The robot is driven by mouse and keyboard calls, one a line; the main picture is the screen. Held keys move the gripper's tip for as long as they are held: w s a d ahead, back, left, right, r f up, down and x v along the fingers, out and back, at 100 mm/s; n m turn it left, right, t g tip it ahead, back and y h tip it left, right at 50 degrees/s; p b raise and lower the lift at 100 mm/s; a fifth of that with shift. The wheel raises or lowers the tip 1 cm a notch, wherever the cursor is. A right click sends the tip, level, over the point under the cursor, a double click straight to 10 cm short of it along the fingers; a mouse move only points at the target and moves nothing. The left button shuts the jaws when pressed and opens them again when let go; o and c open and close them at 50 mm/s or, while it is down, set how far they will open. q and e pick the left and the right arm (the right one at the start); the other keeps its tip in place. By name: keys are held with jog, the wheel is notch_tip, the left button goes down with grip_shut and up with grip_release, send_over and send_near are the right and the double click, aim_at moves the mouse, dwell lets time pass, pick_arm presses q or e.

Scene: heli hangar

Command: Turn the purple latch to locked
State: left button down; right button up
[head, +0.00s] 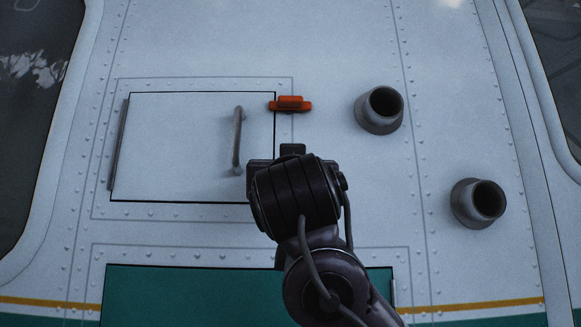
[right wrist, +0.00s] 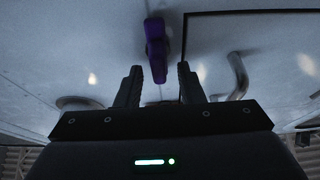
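The purple latch (right wrist: 156,48) shows in the right wrist view, long and running up and down the picture, beside the hatch's edge. In the head view it is not visible; my right arm covers the hatch's lower right edge. My right gripper (right wrist: 159,70) is open, its two fingers apart. The latch's lower end appears between the fingertips in that picture; I cannot tell whether it is between them in depth. No contact is visible. In the head view my right gripper (head: 292,150) is mostly hidden behind its own wrist. My left gripper is not in view.
The white hatch (head: 180,150) has a grey handle (head: 238,140) left of my gripper. An orange latch (head: 290,104) sits at its upper right edge. Two grey pipe stubs (head: 379,110) (head: 478,203) stick out on the right. A green panel (head: 190,290) lies below.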

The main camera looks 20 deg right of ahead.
jog(key=shift+s+a, duration=0.1)
jog(key=shift+s, duration=0.1)
jog(key=c, duration=0.4)
grip_shut()
jog(key=shift+n, duration=0.3)
jog(key=shift+w+a+f+n+g+y, duration=0.15)
jog(key=shift+n+g+y, duration=0.9)
jog(key=shift+n, duration=2.6)
jog(key=shift+s+a+f+n+g+y, duration=0.15)
jog(key=shift+n+y, duration=1.6)
jog(key=shift+n, duration=1.85)
jog(key=shift+w+a+f+n+g+y, duration=0.15)
jog(key=shift+n+g+y, duration=0.9)
jog(key=shift+n, duration=2.6)
jog(key=shift+t, duration=0.45)
